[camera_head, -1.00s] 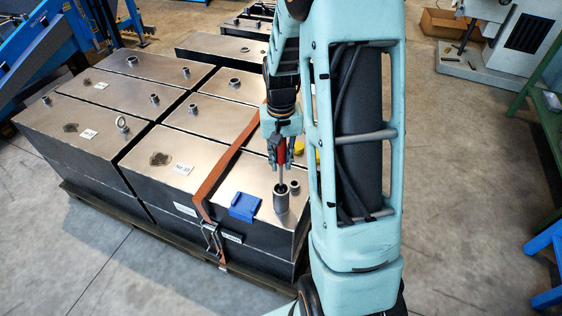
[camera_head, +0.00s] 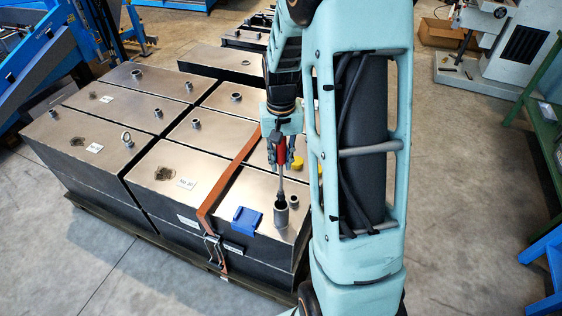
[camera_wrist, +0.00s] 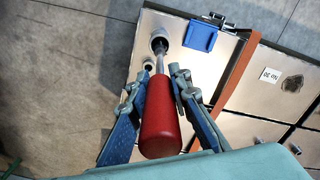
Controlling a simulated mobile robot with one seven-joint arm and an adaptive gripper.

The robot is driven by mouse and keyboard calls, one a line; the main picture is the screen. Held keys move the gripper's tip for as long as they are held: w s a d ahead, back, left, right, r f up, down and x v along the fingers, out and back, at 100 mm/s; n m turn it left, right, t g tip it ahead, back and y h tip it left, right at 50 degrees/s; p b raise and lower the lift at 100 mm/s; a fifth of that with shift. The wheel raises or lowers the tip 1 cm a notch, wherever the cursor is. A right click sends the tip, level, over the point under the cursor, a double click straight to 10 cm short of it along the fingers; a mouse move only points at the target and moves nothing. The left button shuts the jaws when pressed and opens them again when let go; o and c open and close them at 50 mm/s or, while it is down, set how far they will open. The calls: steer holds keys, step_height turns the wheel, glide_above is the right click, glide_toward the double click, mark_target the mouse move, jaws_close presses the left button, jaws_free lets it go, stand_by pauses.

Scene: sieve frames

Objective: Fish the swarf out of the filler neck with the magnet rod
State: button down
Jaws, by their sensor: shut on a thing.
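My gripper (camera_head: 277,152) is shut on the red handle (camera_wrist: 160,118) of the magnet rod (camera_head: 280,183). The rod hangs about upright, and its thin grey shaft points down at the filler neck (camera_head: 281,218) on the near tank's top. The neck also shows in the wrist view (camera_wrist: 158,39), just beyond the shaft's lower end. Something dark shows at the shaft's lower end by the neck mouth. I cannot tell whether it is swarf or the opening, or whether the tip is inside the neck.
A blue tray (camera_head: 246,219) lies left of the neck, and a smaller stub (camera_head: 293,201) stands behind it. A yellow cap (camera_head: 297,163) sits farther back. An orange strap (camera_head: 229,174) crosses the tanks. Clear floor (camera_head: 455,190) lies to the right.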

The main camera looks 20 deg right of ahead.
mark_target(281, 149)
steer(key=shift+r+p, duration=1.3)
steer(key=shift+r, duration=0.85)
steer(key=a+f+n, duration=0.1)
steer(key=a+n, duration=0.2)
steer(key=a, duration=0.6)
steer(key=shift+f, duration=0.3)
steer(key=shift+a, duration=0.15)
